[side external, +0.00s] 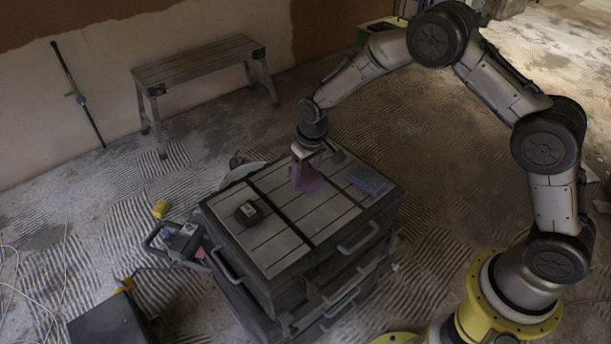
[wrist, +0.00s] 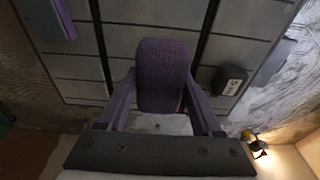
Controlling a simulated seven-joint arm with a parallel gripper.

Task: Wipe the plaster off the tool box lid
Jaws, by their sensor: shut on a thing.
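The tool box (side external: 325,282) is a dark stack of boxes with handles; its lid (side external: 285,248) has pale grey panels split by dark strips. My gripper (side external: 305,165) is over the far part of the lid. In the wrist view its two fingers are shut on a purple pad (wrist: 163,75), which also shows in the side view (side external: 309,181). I cannot tell whether the pad touches the lid. A pale patch (wrist: 160,124) shows between the fingers beside the pad; I cannot tell whether it is plaster.
A black tape measure (side external: 249,213) sits on the lid's left part. A purple and teal block (side external: 367,180) lies near the right edge. A step bench (side external: 198,66) stands by the wall. A power tool (side external: 182,240) and cables lie on the floor left of the box.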

